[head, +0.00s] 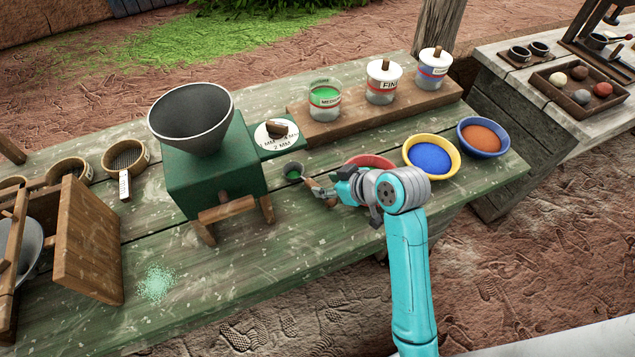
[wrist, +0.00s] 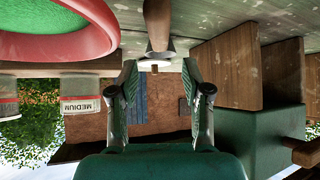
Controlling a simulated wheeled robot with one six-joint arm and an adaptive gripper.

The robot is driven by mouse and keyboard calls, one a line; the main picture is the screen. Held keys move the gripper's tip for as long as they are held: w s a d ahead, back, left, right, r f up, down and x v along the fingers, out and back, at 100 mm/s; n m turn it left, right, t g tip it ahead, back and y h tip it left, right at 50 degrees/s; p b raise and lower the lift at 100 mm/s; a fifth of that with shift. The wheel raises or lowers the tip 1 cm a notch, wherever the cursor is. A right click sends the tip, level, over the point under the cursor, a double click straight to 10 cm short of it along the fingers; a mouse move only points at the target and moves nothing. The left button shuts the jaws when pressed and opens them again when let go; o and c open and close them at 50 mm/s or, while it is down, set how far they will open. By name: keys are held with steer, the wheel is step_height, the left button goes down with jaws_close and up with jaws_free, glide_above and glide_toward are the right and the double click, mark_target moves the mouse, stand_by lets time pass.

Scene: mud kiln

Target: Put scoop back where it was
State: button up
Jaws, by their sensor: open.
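In the wrist view, which looks upside down, the scoop's handle (wrist: 158,25) stands just beyond and above the gap between my fingertips (wrist: 160,82). My gripper is open, with nothing visible between its fingers. Whether a finger touches the handle cannot be told. The red bowl (head: 369,160) is partly hidden behind my gripper; its green contents show in the wrist view (wrist: 40,42).
The green grinder (head: 210,180) stands left of the scoop. Behind are the open MEDIUM jar (head: 324,103) and two lidded jars on a wooden riser (head: 420,112). A blue-powder bowl (head: 431,157) and an orange-powder bowl (head: 483,138) stand right. Free tabletop lies front left, beside spilled powder (head: 155,282).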

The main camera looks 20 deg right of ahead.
steer(key=v, duration=0.3)
steer(key=shift+s+d+r, duration=0.1)
steer(key=shift+s+r, duration=0.1)
steer(key=shift+s, duration=0.05)
stand_by(0.4)
